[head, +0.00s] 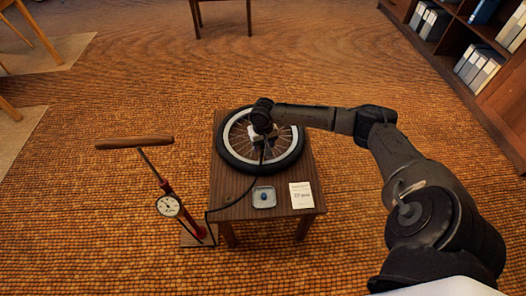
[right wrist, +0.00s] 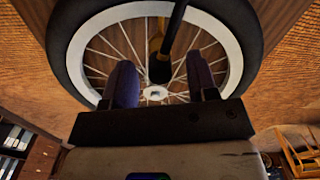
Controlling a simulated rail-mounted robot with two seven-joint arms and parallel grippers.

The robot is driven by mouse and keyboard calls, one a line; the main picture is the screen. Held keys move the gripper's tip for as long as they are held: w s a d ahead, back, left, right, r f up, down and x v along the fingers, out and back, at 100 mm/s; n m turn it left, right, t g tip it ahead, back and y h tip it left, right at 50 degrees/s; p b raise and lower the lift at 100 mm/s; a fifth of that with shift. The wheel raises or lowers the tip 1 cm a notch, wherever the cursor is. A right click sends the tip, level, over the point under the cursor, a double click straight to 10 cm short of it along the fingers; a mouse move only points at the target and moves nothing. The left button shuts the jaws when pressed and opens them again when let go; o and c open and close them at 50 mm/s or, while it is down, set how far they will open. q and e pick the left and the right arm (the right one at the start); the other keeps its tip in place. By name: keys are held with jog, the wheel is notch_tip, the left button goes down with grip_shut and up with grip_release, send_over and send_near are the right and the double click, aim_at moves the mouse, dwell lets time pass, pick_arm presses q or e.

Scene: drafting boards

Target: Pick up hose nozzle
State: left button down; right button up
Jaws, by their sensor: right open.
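The hose nozzle (right wrist: 159,69) is a dark cylinder at the end of a black hose (right wrist: 174,25), with a yellowish part beside it. In the right wrist view it shows between the two fingers of my right gripper (right wrist: 162,84). The fingers are open, with a gap on each side of the nozzle. In the head view my right gripper (head: 262,130) is over the hub of the wheel (head: 285,156), and it largely hides the nozzle. The hose runs back to the red pump (head: 190,221). My left gripper is not in view.
The wheel lies flat on a small wooden table (head: 229,187). The pump stands left of the table. Shelves (head: 460,45) are at the back right; open floor surrounds the table.

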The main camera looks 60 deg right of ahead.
notch_tip(320, 180, down, 3)
jog(key=shift+r+b, duration=0.1)
jog(key=shift+b, duration=0.6)
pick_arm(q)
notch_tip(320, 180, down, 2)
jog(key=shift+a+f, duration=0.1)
pick_arm(e)
jog(key=shift+c, duration=0.4)
jog(key=shift+c, duration=1.4)
grip_shut()
